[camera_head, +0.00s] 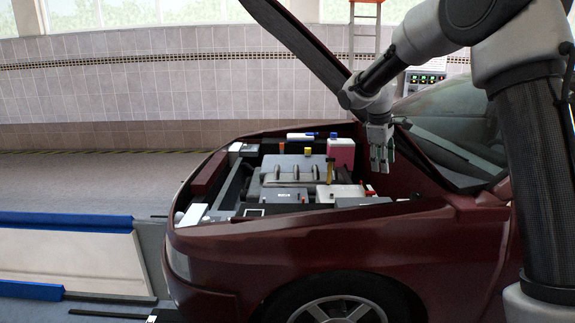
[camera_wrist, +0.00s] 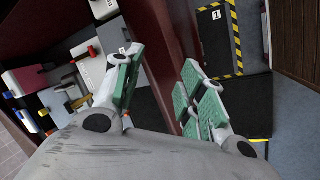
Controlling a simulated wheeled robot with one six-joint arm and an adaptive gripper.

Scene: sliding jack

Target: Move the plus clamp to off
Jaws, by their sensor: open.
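The plus clamp cannot be clearly made out. A small red piece (camera_head: 363,187) sits at the right of the engine bay in the head view, beside a light box; I cannot tell whether it is the clamp. My gripper (camera_head: 379,163) hangs above the right side of the open bay, pointing down. In the wrist view its green-padded fingers (camera_wrist: 162,62) are spread apart with nothing between them. The bay parts show there at the left, tilted and beyond the left finger. Any clamp position or off mark is too small to read.
The dark red car (camera_head: 330,250) stands with its hood (camera_head: 305,45) raised, close to my arm. A grey engine cover (camera_head: 290,168) and a pink reservoir (camera_head: 341,150) fill the bay. Yellow-black floor tape (camera_wrist: 226,76) lies beyond the gripper.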

